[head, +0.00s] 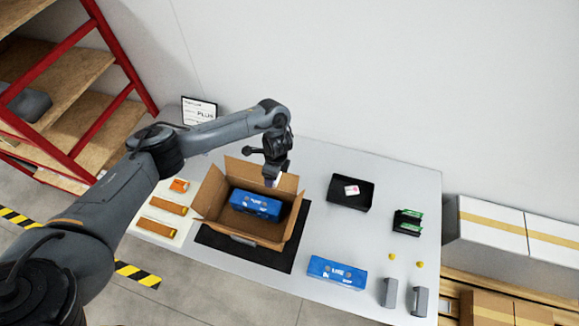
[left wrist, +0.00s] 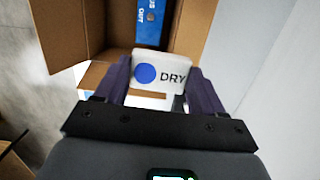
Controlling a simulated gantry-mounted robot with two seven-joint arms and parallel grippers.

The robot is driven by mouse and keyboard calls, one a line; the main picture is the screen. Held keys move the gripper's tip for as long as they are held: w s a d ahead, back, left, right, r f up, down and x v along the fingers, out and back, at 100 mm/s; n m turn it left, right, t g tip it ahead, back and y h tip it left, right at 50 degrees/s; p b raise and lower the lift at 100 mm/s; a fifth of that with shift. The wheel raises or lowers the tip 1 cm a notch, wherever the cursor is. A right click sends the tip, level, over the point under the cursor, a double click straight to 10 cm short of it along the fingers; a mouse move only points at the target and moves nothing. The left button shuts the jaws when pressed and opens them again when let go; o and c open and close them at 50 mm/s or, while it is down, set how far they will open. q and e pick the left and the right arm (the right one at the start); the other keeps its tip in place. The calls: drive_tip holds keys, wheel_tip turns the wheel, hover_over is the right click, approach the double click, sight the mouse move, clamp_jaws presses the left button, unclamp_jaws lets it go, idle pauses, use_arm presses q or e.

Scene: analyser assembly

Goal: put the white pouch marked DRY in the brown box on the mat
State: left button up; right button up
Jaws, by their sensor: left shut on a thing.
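The white pouch (left wrist: 160,73) marked DRY, with a blue dot, is held between the fingers of my left gripper (left wrist: 155,82) in the left wrist view. In the head view my left gripper (head: 273,178) is over the back right part of the open brown box (head: 213,192), and only a bit of white shows at its tip. The box stands on the black mat (head: 275,258) with its flaps spread. A blue unit (head: 255,204) lies inside the box; part of it shows in the left wrist view (left wrist: 151,22). My right gripper is not in view.
A second blue unit (head: 337,272) lies on the table right of the mat. A black tray (head: 350,193) holds a small white and red item. Green-topped parts, yellow knobs and grey blocks (head: 389,292) are at the right. Orange parts (head: 169,206) lie at the left.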

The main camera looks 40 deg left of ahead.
use_arm(q)
hover_over(255, 201)
wheel_tip(255, 201, down, 4)
drive_tip(key=f+b, duration=0.3)
drive_tip(key=f, duration=0.1)
drive_tip(key=f+b, duration=0.8)
drive_tip(key=f, duration=0.1)
drive_tip(key=shift+d, duration=0.3)
drive_tip(key=shift+f+b, duration=1.05)
drive_tip(key=shift+f, duration=0.7)
drive_tip(key=shift+a, duration=0.1)
drive_tip(key=shift+f, duration=0.3)
idle(0.5)
